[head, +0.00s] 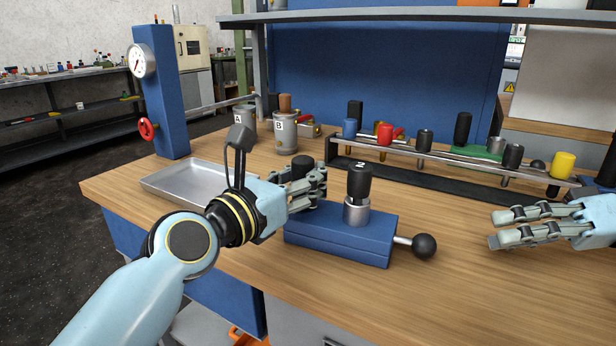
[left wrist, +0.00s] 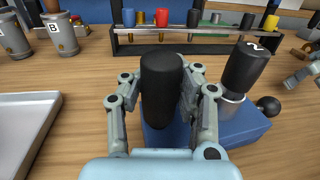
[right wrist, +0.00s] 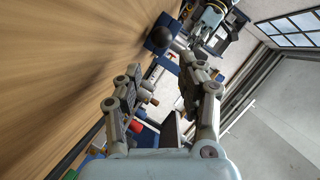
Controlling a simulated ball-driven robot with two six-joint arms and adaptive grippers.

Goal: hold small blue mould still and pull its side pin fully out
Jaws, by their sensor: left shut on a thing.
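The small blue mould (head: 340,237) lies on the wooden bench. Its side pin, a metal rod with a black ball knob (head: 424,246), sticks out of its right end. A black-capped metal plug marked 2 (head: 358,190) stands on its top; it also shows in the left wrist view (left wrist: 246,75). My left gripper (head: 312,188) is shut on a black cylindrical handle (left wrist: 162,88) at the mould's left end. My right gripper (head: 500,228) is open and empty, right of the ball knob and apart from it. The ball knob also shows in the right wrist view (right wrist: 159,38).
A metal tray (head: 165,180) lies left of the mould. Grey canisters marked A (head: 245,122) and B (head: 286,134) stand behind. A rack (head: 440,157) holds several coloured-handled pins along the back. The bench right of the knob is clear.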

